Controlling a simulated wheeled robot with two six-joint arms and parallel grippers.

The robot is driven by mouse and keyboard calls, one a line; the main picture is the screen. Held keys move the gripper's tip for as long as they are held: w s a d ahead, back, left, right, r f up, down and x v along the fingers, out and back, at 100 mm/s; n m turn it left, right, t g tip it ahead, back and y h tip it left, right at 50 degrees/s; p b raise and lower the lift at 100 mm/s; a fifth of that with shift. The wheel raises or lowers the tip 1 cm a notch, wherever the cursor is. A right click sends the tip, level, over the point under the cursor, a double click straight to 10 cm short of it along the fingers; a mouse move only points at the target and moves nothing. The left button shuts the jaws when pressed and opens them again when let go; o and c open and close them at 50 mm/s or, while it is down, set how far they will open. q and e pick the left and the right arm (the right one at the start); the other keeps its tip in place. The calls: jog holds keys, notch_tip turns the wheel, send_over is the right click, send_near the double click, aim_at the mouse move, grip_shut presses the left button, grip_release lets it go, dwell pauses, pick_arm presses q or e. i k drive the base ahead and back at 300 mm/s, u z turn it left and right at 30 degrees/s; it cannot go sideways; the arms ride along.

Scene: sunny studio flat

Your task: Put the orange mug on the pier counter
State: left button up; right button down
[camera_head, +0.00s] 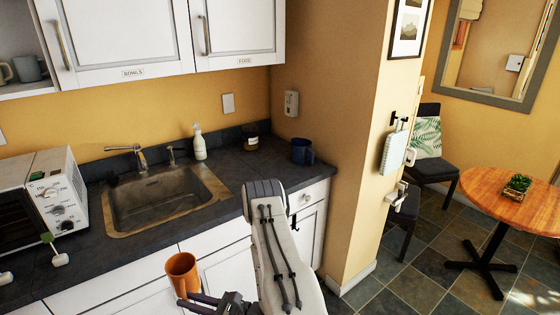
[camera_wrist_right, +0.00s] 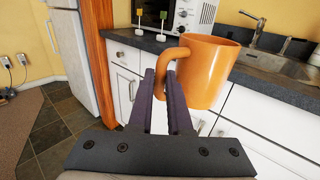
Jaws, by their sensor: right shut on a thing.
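The orange mug (camera_head: 183,272) is in the air in front of the white lower cabinets, near the bottom of the head view, open end up and slightly tilted. My right gripper (camera_head: 200,299) is shut on its handle, which shows between the fingers in the right wrist view (camera_wrist_right: 163,82). The mug's body (camera_wrist_right: 212,75) is to the right of the fingers there. A dark counter (camera_head: 232,182) runs behind the mug and ends against the yellow wall pier (camera_head: 365,140); its right part has a bare patch. My left gripper is not in view.
On the counter are a sink (camera_head: 165,198), a soap bottle (camera_head: 199,143), a dark jar (camera_head: 250,137), a blue mug (camera_head: 302,151) and a white microwave (camera_head: 50,195). Upper cabinets (camera_head: 235,32) hang above. A round wooden table (camera_head: 512,203) stands at right.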

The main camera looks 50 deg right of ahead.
aim_at(276, 175)
jog(key=z, duration=0.85)
jog(key=i, duration=0.7)
jog(key=u, duration=0.25)
